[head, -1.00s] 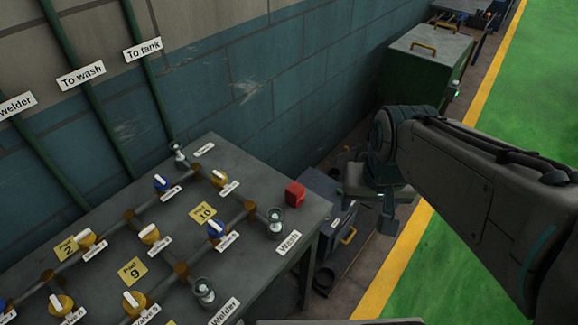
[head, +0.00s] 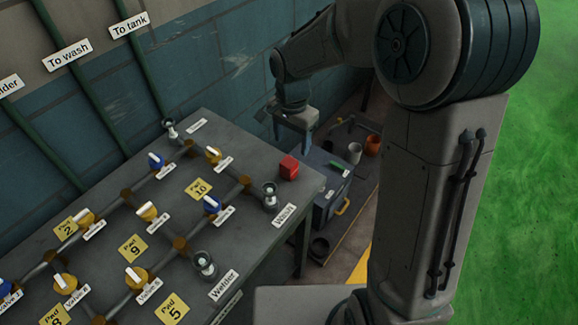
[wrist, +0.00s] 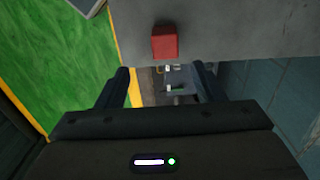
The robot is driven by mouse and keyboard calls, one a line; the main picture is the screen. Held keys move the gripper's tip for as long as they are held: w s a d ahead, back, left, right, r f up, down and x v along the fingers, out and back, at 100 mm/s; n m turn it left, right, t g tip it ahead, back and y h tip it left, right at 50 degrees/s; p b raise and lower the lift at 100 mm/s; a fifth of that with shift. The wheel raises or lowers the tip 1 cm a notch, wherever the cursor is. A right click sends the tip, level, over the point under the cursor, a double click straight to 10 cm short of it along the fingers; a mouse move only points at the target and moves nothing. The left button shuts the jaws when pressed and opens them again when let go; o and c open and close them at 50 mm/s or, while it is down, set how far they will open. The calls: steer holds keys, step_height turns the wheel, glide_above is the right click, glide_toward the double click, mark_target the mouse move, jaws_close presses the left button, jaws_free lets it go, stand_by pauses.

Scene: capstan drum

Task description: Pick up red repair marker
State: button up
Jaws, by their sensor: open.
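The red repair marker looks like a small red block (head: 289,167) on the far right corner of the grey bench top (head: 222,152). It also shows in the wrist view (wrist: 165,42), near the bench edge, ahead of the fingertips. My gripper (head: 292,140) hangs fingers-down above and just behind the block in the head view. In the wrist view my gripper (wrist: 163,72) has its two fingers wide apart, with nothing between them. The block is apart from both fingers, and its underside is hidden.
Valves with blue and yellow handles, pipes and yellow pad labels (head: 198,189) cover the bench. A glass fitting (head: 269,197) stands close to the block. Beyond the bench are a grey toolbox (head: 327,190) and cups (head: 354,152). The wall (head: 215,75) runs behind.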

mark_target(289, 162)
step_height(289, 162, down, 6)
steer(key=shift+f, duration=0.1)
steer(key=shift+w+a+f+p, duration=0.15)
steer(key=shift+f+p, duration=0.2)
steer(key=shift+f, duration=0.95)
steer(key=shift+w+a+f+p, duration=0.15)
steer(key=shift+f+p, duration=0.2)
steer(key=shift+f, duration=0.9)
steer(key=c, duration=1.1)
